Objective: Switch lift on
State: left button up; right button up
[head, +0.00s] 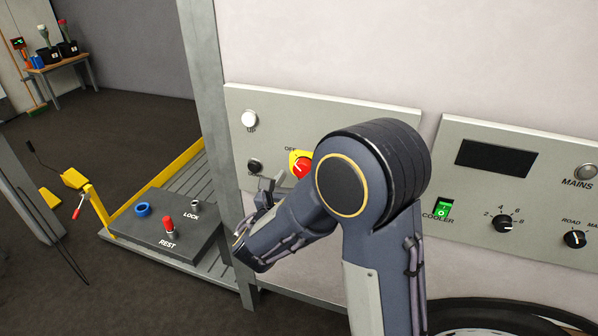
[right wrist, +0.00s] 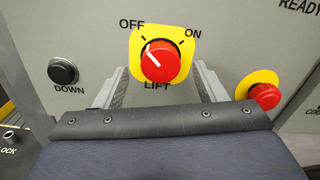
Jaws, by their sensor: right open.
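The lift switch is a red rotary knob (right wrist: 160,60) on a yellow plate, labelled LIFT, with OFF at its left and ON at its right. Its white pointer line slants up-left toward OFF. In the head view the knob (head: 302,168) is partly covered by my right arm. My right gripper (head: 266,188) is in front of the panel, below and left of the knob in that view. In the right wrist view my right gripper (right wrist: 160,70) is open, one finger on each side of the knob. Whether they touch it, I cannot tell. My left gripper is not in view.
A black DOWN button (right wrist: 63,71) is left of the knob, and a second red button (right wrist: 265,96) on yellow is at its right. A white button (head: 249,119) is above. A green COOLER switch (head: 442,208) and dials are farther right. A REST/LOCK box (head: 170,228) stands left.

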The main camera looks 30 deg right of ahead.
jog(key=shift+x, duration=1.1)
jog(key=shift+c, duration=0.4)
jog(key=c, duration=0.9)
jog(key=shift+f+m+b, duration=0.2)
jog(key=shift+m+b, duration=0.4)
jog(key=shift+b, duration=0.15)
jog(key=m+b, duration=0.7)
jog(key=b, duration=0.4)
jog(key=m+b, duration=0.8)
jog(key=b, duration=0.3)
jog(key=shift+s+f, duration=0.15)
jog(key=shift+f, duration=0.05)
jog(key=shift+r+m+b, duration=0.2)
jog(key=shift+m+b, duration=0.8)
jog(key=shift+b, duration=0.2)
